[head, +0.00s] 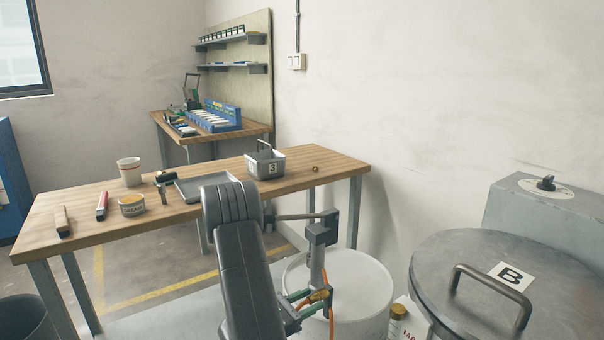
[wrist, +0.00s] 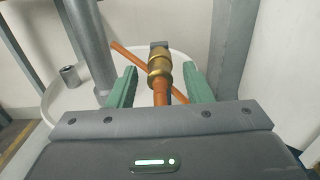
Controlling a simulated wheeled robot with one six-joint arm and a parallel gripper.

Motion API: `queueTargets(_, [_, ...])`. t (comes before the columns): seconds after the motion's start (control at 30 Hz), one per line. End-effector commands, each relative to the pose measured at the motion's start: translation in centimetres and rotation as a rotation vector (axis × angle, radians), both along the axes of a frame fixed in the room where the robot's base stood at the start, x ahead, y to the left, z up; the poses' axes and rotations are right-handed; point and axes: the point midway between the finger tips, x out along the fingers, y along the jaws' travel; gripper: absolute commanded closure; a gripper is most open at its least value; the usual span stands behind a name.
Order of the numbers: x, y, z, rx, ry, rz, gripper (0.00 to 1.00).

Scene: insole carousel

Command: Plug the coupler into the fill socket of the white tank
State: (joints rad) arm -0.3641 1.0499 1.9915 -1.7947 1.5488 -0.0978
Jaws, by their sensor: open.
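The brass coupler (wrist: 160,68) is upright in the wrist view, with an orange hose (wrist: 160,95) below it. It also shows in the head view (head: 318,296), against the white tank (head: 372,282). My gripper (wrist: 162,72) is open, its green fingers on either side of the coupler with a gap on each side. In the head view my gripper (head: 307,302) is low in front of the tank. A short grey cylinder (wrist: 69,76) by the tank's white rim (wrist: 55,100) may be the fill socket. I cannot tell what the coupler's far end meets.
A grey post with a block (head: 322,232) rises by the tank, close to my arm. A round metal lid marked B (head: 450,255) and a bottle (head: 398,318) are at right.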

Motion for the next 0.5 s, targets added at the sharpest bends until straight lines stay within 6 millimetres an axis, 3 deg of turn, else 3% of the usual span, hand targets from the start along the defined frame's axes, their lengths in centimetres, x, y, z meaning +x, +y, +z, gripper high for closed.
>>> queueTargets(0.27, [0.00, 0.00, -0.02, 0.000, 0.000, 0.000, 0.55])
queueTargets(0.5, [0.00, 0.00, -0.01, 0.000, 0.000, 0.000, 0.98])
